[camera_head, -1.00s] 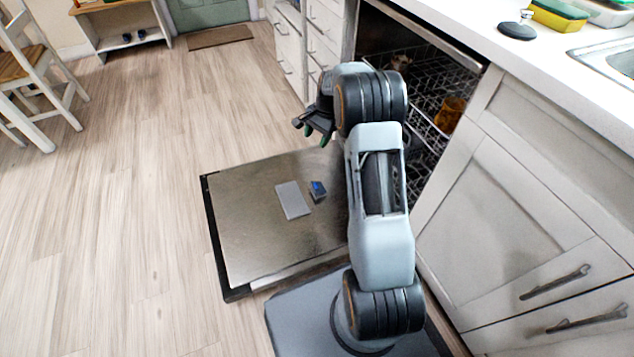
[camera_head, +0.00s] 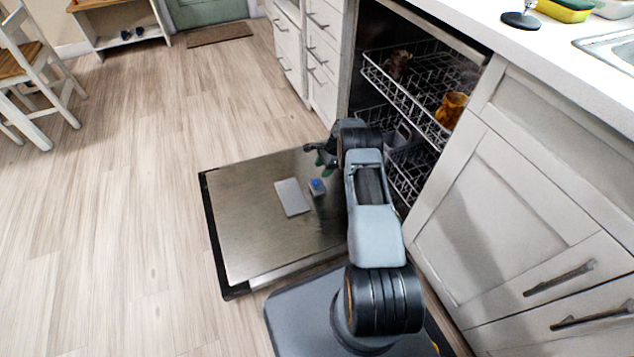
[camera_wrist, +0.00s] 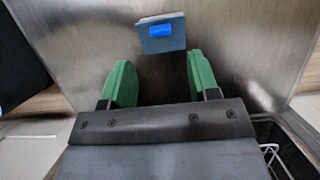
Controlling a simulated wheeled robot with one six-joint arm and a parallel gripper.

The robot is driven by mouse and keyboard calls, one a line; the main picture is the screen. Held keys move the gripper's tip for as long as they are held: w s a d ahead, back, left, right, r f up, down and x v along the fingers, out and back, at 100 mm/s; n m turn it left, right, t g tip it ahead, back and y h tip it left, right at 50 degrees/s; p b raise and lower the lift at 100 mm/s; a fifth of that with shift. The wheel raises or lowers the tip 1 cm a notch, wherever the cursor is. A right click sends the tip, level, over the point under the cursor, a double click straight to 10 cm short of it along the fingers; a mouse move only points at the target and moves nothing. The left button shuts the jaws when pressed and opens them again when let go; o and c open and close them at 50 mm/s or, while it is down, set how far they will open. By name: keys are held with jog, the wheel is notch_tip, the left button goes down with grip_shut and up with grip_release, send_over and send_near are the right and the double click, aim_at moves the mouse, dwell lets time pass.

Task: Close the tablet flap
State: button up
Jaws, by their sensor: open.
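The open dishwasher door (camera_head: 255,235) lies flat, its steel inner face up. On it is a flat light-grey plate (camera_head: 292,197), and just right of it a small grey compartment (camera_head: 317,193) with a blue tablet (camera_head: 317,185). I cannot tell which part is the flap. In the wrist view the grey compartment (camera_wrist: 150,46) and blue tablet (camera_wrist: 161,30) show beyond my fingertips, roughly centred between them; the plate is not visible there. My gripper (camera_wrist: 159,62) is open with green fingers and nothing between them. In the head view it is low over the door, near the compartment.
The dishwasher's upper rack (camera_head: 405,92) and lower rack hold a few items, including an amber cup (camera_head: 451,108). White cabinets (camera_head: 530,200) stand to the right, under a counter. The wooden floor (camera_head: 120,200) left of the door is clear.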

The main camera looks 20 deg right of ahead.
aim_at(316, 181)
jog(key=b+x, duration=0.2)
jog(key=x, duration=0.5)
jog(key=shift+f, duration=0.1)
